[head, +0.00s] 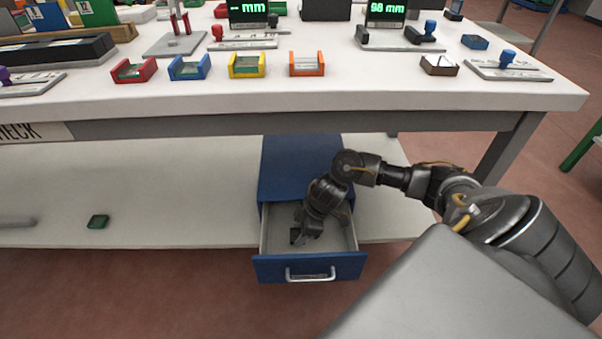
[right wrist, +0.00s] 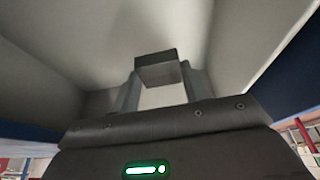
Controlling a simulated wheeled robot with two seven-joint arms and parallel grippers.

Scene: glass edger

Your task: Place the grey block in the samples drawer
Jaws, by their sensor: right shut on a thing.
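The samples drawer (head: 309,268) is the pulled-out blue drawer with a silver handle, under the blue cabinet (head: 300,165) on the lower shelf. My right gripper (head: 299,238) reaches down into the open drawer from above. It is shut on the grey block (right wrist: 157,68), which shows dark between the two fingers in the right wrist view. In the head view, the block is small and partly hidden by the gripper. The pale drawer walls surround it in the right wrist view. I cannot tell whether the block touches the drawer floor. My left gripper is not in view.
The worktop (head: 300,98) overhangs the cabinet behind the drawer. It carries red, blue, yellow and orange holders and gauges with green displays. A dark green block (head: 98,222) lies on the lower shelf (head: 180,190) at left. The shelf between is clear.

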